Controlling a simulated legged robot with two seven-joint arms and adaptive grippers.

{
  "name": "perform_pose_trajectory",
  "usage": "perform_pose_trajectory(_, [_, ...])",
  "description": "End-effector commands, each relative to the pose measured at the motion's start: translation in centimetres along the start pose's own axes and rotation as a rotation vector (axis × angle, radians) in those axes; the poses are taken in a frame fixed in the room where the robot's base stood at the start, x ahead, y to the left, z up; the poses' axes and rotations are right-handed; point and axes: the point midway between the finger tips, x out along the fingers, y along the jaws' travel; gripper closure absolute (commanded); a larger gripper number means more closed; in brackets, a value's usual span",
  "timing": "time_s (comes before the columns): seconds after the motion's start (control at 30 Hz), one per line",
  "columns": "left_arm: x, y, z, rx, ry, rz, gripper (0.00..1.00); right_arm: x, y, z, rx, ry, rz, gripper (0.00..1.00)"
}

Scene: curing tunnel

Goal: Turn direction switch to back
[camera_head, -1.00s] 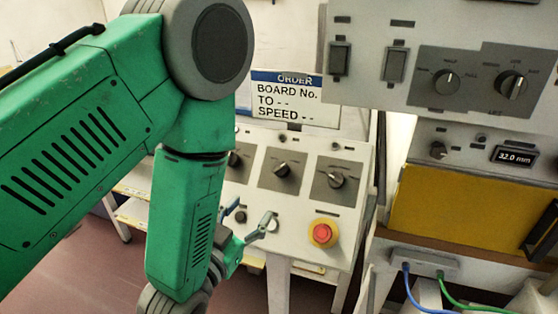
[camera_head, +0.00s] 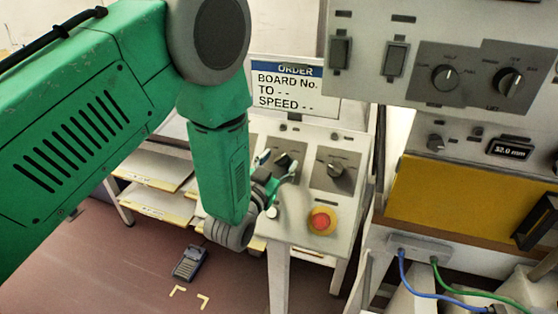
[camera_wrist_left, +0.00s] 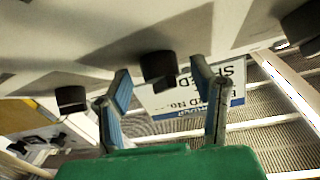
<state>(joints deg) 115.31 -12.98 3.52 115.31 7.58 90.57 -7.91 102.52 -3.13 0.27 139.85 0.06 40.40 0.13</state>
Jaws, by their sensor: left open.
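The sloped control panel (camera_head: 318,225) carries a row of dark rotary knobs. I cannot read their labels, so I cannot tell which is the direction switch. The right knob (camera_head: 337,168) is clear; the middle knob is partly covered by my left gripper (camera_head: 278,161), and my arm hides the left part of the row. In the left wrist view my open gripper (camera_wrist_left: 160,70) has its fingers on either side of a black knob (camera_wrist_left: 158,70). I see no clear contact. Another knob (camera_wrist_left: 72,99) lies to the left of the fingers. My right gripper is not in view.
A red emergency button (camera_head: 320,221) on a yellow base sits low on the panel. An order sign (camera_head: 296,90) stands behind it. An upper switch panel (camera_head: 372,82) juts in at right. A handheld device (camera_head: 189,262) lies on the floor. Cables hang at lower right.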

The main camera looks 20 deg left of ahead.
Motion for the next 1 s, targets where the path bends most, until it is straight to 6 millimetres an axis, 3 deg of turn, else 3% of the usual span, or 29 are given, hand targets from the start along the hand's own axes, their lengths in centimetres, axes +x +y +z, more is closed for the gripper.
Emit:
perform_pose_trajectory(0.2, [0.04, -0.01, 0.05, 0.0, -0.001, 0.0, 0.49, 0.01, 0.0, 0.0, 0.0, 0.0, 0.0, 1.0])
perform_pose_trajectory(0.23, [0.04, -0.01, 0.05, 0.0, -0.001, 0.0, 0.52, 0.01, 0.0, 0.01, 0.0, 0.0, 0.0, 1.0])
perform_pose_trajectory(0.37, [0.03, -0.01, 0.05, 0.0, -0.001, 0.0, 0.98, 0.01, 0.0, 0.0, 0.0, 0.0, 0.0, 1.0])
perform_pose_trajectory(0.73, [0.02, 0.03, 0.08, -0.023, -0.003, -0.024, 0.97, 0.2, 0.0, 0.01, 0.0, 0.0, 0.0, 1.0])
perform_pose_trajectory(1.0, [0.02, 0.28, 0.13, -0.133, -0.012, -0.132, 0.97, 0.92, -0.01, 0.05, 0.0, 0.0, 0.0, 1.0])
